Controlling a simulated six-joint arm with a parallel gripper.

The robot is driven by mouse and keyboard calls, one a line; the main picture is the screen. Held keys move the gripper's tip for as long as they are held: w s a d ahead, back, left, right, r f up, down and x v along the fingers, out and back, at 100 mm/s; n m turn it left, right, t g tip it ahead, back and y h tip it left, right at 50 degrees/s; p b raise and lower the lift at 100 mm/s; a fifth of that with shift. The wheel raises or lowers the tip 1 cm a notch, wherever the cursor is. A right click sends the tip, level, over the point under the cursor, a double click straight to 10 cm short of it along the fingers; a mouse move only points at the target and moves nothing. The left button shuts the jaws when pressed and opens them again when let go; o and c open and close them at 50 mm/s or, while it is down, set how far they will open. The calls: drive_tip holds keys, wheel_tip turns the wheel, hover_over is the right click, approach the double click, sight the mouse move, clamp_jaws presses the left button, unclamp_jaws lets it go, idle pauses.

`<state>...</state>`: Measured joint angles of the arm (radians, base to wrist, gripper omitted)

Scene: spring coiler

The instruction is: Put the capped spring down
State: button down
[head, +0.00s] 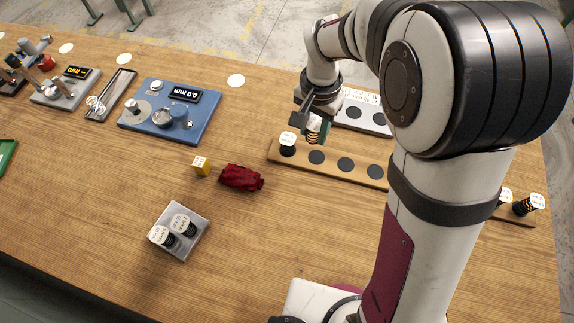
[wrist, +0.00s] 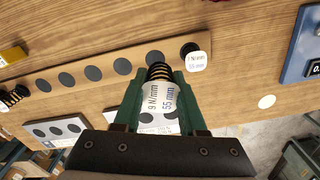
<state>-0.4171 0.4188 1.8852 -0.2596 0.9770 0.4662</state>
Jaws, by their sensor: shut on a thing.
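My gripper (head: 312,122) is shut on a capped spring (head: 313,139), at the back edge of a long wooden board (head: 276,155). In the wrist view its green fingers close on both sides of the spring's white cap (wrist: 158,98), which reads 9 N/mm, 55 mm. The dark coils (wrist: 159,71) point toward the board (wrist: 110,78). Whether the spring touches the board is unclear. The board carries a row of dark round spots (head: 346,164). Another capped spring (head: 287,144) stands at its left end, and shows in the wrist view (wrist: 196,60).
A grey tray (head: 190,247) holds two capped springs. A blue gauge (head: 169,112) stands further left. More springs (head: 528,205) are at the right. Front-centre table is clear.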

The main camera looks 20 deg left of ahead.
drive_tip(key=s+a+n, duration=0.4)
drive_tip(key=s+a, duration=0.2)
drive_tip(key=a, duration=0.5)
drive_tip(key=n, duration=0.4)
hover_over(174, 217)
drive_tip(key=f, duration=0.6)
drive_tip(key=shift+w+d+f, duration=0.15)
drive_tip(key=shift+d+f, duration=0.05)
drive_tip(key=shift+d, duration=0.05)
drive_tip(key=f, duration=0.4)
drive_tip(key=shift+s+a, duration=0.25)
drive_tip(key=shift+a, duration=0.05)
drive_tip(key=shift+f, duration=0.2)
drive_tip(key=shift+f, duration=0.1)
drive_tip(key=shift+c, duration=2.4)
unclamp_jaws()
